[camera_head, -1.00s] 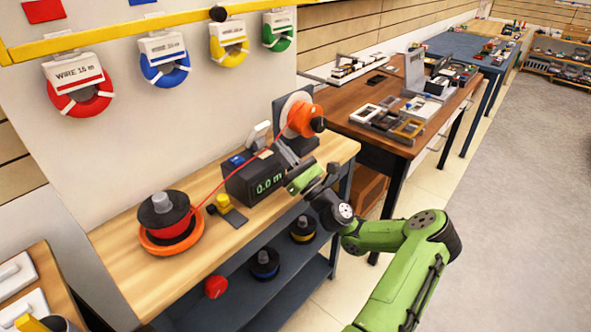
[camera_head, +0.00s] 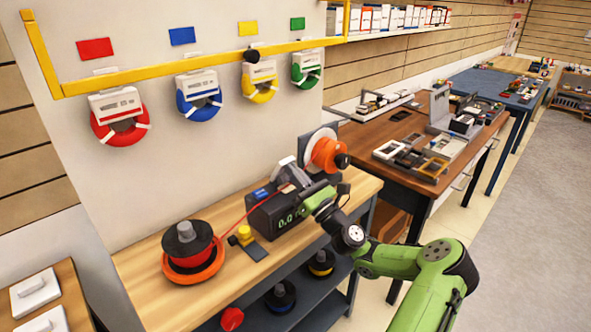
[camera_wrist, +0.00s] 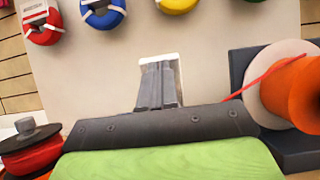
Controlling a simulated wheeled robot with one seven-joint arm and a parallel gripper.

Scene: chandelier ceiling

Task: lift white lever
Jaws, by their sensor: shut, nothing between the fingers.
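The white lever (camera_head: 284,162) stands at the back of the black measuring machine (camera_head: 270,218), whose green display is partly covered by my arm. My gripper (camera_head: 287,174) is shut and empty, with its tips close to the lever's near side. In the wrist view the grey fingers (camera_wrist: 159,86) are together, and a pale edge of the lever (camera_wrist: 172,57) shows just beyond their tips. The fingers hide most of the lever, so I cannot tell whether they touch it.
A red wire runs from the red spool (camera_head: 187,246) through the machine towards the orange reel (camera_head: 328,153), close to the right of my gripper. A yellow-topped device (camera_head: 244,235) sits in front. Coloured wire coils (camera_head: 199,97) hang on the wall behind.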

